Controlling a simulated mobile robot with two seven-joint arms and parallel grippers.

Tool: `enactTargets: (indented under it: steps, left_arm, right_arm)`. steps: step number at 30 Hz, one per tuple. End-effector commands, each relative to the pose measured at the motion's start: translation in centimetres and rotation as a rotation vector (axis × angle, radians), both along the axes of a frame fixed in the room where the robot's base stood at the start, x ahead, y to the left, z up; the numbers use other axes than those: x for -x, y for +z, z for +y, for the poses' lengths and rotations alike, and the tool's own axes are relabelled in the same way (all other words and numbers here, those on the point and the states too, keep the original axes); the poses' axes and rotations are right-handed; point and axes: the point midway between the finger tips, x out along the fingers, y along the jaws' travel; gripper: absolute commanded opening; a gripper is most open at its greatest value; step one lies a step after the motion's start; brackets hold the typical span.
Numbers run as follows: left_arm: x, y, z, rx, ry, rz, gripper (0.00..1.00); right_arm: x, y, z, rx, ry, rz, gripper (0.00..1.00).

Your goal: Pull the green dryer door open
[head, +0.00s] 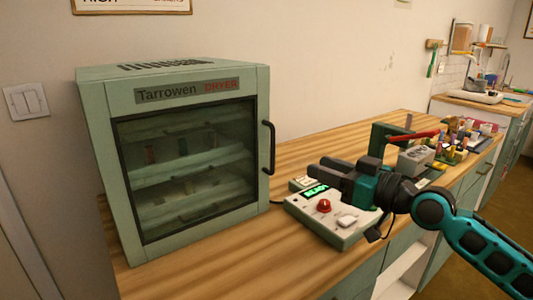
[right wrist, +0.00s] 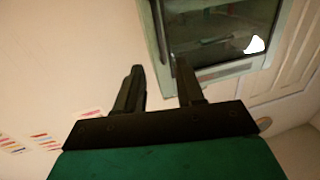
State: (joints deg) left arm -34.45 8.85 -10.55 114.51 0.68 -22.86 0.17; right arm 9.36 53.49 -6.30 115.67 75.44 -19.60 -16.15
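The green dryer (head: 97,150) stands on the wooden counter at the left of the head view. Its glass door (head: 185,170) looks shut, with shelves behind it. A dark vertical handle (head: 270,148) is on the door's right side. My right gripper (head: 316,176) is to the right of the handle, apart from it, above a control box. In the right wrist view the two fingers (right wrist: 160,75) are spread with nothing between their tips. The dryer's glass front (right wrist: 215,35) shows beyond them, with a dark bar that looks like the handle (right wrist: 159,30). My left gripper is not in view.
A control box (head: 335,222) with a red button and a green display sits on the counter (head: 260,260) under my right gripper. Behind it stand a green stand (head: 378,138), a grey box (head: 414,160) and several small coloured items. The counter before the dryer is clear.

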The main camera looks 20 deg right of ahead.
Motion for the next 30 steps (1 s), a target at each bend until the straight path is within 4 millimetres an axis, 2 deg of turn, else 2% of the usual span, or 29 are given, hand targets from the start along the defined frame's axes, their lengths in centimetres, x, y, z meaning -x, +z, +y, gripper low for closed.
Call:
enactTargets:
  steps: [7,21,30]
  left_arm:
    - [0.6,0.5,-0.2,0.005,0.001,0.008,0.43]
    - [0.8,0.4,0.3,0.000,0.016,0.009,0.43]
    - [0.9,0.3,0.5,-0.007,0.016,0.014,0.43]
  right_arm:
    - [-2.1,0.6,1.3,-0.007,0.003,-0.004,0.38]
    - [-9.5,0.2,5.8,-0.006,0.002,0.000,0.38]
    - [-10.9,0.1,6.6,-0.001,0.002,0.000,0.38]
